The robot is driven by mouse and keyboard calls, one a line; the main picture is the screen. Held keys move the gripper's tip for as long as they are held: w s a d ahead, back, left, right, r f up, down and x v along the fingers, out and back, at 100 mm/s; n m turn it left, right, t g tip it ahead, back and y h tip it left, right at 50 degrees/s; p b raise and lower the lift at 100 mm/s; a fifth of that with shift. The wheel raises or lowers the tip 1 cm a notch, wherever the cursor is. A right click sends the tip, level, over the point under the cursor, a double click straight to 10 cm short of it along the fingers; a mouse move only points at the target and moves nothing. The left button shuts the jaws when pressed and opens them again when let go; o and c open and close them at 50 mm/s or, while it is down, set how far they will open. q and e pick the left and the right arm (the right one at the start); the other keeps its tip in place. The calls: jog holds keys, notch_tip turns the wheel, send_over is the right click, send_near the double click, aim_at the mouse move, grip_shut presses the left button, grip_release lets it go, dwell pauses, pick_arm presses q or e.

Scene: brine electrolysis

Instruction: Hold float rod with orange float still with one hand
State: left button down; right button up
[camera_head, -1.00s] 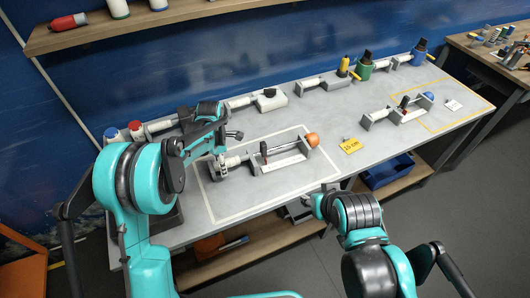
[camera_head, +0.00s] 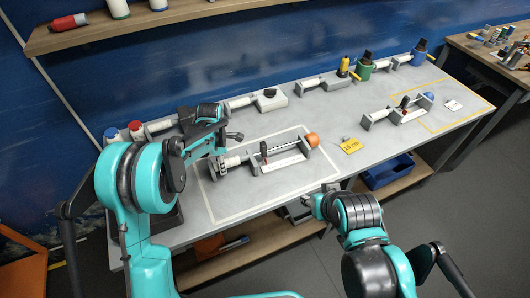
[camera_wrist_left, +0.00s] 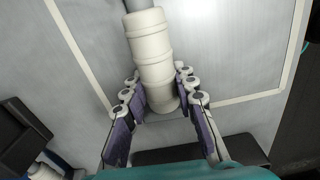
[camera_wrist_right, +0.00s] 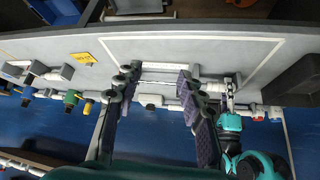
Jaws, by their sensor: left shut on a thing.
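The float rod (camera_head: 235,161) lies level inside the white outline on the grey table, with the orange float (camera_head: 312,140) at its right end. It passes through a grey bracket stand (camera_head: 284,163) with a dark upright piece. My left gripper (camera_head: 218,163) is at the rod's left end. In the left wrist view, its fingers (camera_wrist_left: 157,107) are closed around the white ribbed grip (camera_wrist_left: 152,62) of the rod. My right gripper (camera_wrist_right: 155,78) is open and empty in the right wrist view, its fingers wide apart. In the head view its fingertips are hard to make out.
A similar rod with a blue float (camera_head: 428,97) sits at the right in a yellow outline. A yellow card (camera_head: 350,146) lies between the two. Several devices and bottles line the table's back edge. A blue bin (camera_head: 386,172) is on the lower shelf.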

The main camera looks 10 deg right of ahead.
jog(key=w+a+r+g, duration=0.1)
jog(key=w+r+g, duration=0.1)
jog(key=w+r, duration=0.3)
jog(key=n+g, duration=0.3)
jog(key=g, duration=0.2)
send_over(264, 143)
notch_tip(264, 143, down, 5)
jog(key=shift+s+a+f, duration=0.1)
jog(key=shift+a+f, duration=0.1)
jog(key=shift+f, duration=0.6)
notch_tip(264, 143, down, 11)
jog(key=shift+d, duration=0.1)
grip_shut()
